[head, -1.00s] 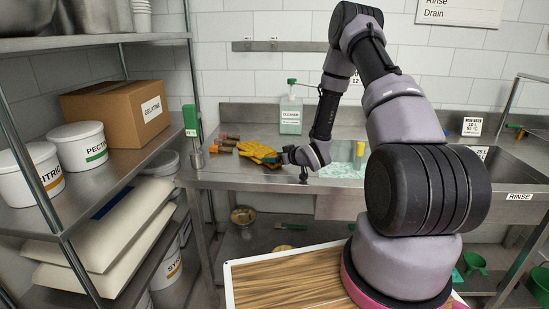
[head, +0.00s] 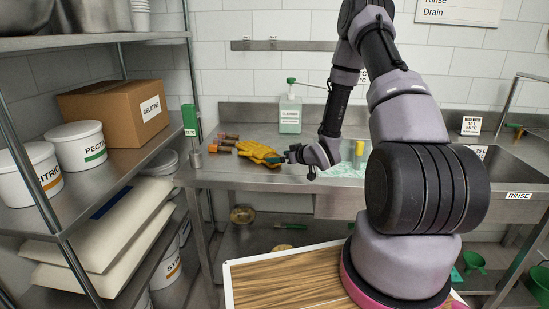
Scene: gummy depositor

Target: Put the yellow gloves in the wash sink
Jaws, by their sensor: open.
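The yellow gloves (head: 256,150) lie on the steel counter left of the sinks, with dark patches at their right end. My gripper (head: 284,158) is at the right end of the gloves, low over the counter. It is open, and the gloves lie flat on the counter. I cannot tell whether the fingers touch them. The wash sink (head: 345,170), with pale green foamy water, is right of my gripper and partly hidden behind my arm.
A cleaner bottle (head: 290,115) stands behind the gripper, near the wall. The rinse sink (head: 512,172) is at the right. A shelf with a gelatine box (head: 115,112) and tubs stands at the left.

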